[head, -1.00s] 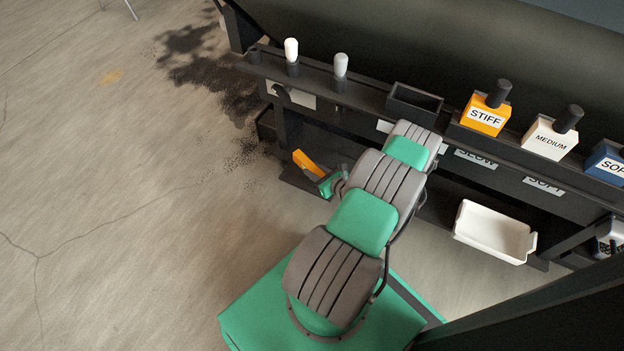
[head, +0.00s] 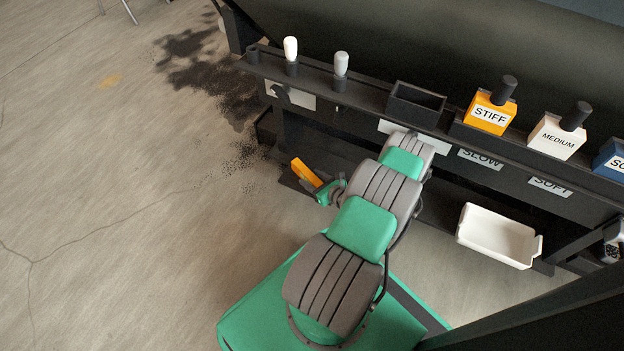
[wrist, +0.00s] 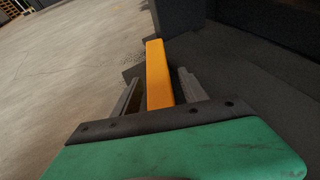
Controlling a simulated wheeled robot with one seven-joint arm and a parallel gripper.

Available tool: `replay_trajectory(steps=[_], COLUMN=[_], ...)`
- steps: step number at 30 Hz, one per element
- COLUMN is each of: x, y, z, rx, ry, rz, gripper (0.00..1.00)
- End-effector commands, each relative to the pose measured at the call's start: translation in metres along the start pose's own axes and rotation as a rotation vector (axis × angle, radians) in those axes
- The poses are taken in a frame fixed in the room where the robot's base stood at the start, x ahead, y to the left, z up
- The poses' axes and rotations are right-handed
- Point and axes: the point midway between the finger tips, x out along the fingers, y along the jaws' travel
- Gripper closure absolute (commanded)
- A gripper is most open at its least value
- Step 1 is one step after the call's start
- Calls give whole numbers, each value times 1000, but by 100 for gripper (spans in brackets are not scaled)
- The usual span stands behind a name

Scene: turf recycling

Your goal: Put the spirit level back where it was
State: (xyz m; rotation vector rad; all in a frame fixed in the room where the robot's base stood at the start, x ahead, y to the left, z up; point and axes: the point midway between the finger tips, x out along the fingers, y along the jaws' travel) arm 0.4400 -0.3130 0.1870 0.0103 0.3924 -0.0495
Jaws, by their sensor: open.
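The spirit level is most likely the orange-yellow bar (head: 305,172), low at the front of the dark bench. In the wrist view the bar (wrist: 158,72) points away from me, between the two grey fingers of my gripper (wrist: 160,78). Gaps show between the bar and both fingers, so my gripper is open around it. In the head view my gripper (head: 329,190) is at the bar's near end, partly hidden by my arm. A dark flat piece (head: 291,183) lies under or beside the bar; I cannot tell whether they touch.
The bench shelf carries a dark open box (head: 415,106) and labelled blocks, STIFF (head: 490,110) and MEDIUM (head: 557,136). Two white-topped posts (head: 290,52) stand at its left. A white bin (head: 497,238) sits lower right. Open floor (head: 120,200) lies to the left.

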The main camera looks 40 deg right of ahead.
Motion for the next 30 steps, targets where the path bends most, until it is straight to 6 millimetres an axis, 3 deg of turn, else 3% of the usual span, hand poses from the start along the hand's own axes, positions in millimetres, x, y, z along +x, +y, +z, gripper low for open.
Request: replay_trajectory(steps=[7,18,21,30], x=[-9,-99,-114,-121], y=[-1,-2,-1,0], z=[4,6,4,2], rx=[2,4,2,0], ry=[1,0,1,0], rz=[-3,-6,-3,1], gripper=[49,49,49,49])
